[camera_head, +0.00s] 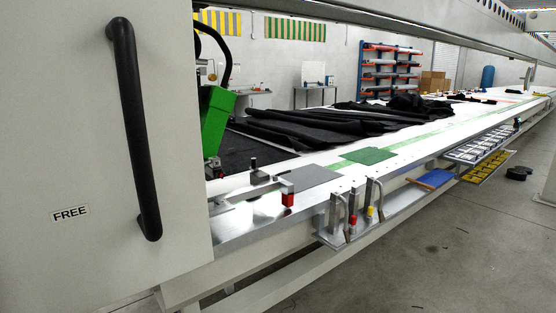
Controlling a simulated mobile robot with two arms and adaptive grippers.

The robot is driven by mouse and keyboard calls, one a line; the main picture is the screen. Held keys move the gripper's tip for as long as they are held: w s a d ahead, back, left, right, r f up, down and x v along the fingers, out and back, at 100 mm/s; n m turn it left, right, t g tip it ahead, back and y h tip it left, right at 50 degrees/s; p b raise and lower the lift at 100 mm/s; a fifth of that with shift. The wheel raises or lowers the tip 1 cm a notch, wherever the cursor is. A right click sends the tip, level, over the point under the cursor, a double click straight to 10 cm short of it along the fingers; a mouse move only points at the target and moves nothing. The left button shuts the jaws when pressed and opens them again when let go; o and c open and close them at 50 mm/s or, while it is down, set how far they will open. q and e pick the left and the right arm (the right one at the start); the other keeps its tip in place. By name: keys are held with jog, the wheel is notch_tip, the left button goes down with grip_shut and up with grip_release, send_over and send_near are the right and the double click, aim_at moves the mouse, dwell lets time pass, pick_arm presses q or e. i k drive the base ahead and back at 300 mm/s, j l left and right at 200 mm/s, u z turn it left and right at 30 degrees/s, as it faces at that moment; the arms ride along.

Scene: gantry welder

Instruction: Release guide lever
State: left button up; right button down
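No gripper of mine shows in this view. A metal guide fixture (238,197) lies on the near edge of the long table, with a small red and black part (287,193) at its right end. A black knob (253,163) stands up behind it. I cannot tell for certain which part is the guide lever. A large light panel (60,120) fills the left side close by.
A bracket (345,228) on the table's front side holds several upright tools. A green machine part (215,118) stands behind the panel. Black fabric (330,122) lies on the long table (400,150). The grey floor (450,250) at the lower right is mostly clear.

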aim_at(276, 177)
jog(key=i+l+u, duration=0.15)
jog(key=i+l, duration=0.15)
jog(key=i+l+u, duration=0.1)
jog(key=i+l, duration=0.2)
jog(key=i+l+u, duration=0.15)
jog(key=l, duration=0.25)
jog(key=i+l+u, duration=0.1)
jog(key=i+l, duration=0.25)
jog(key=i+l+u, duration=0.15)
jog(key=l, duration=0.3)
jog(key=i, duration=0.1)
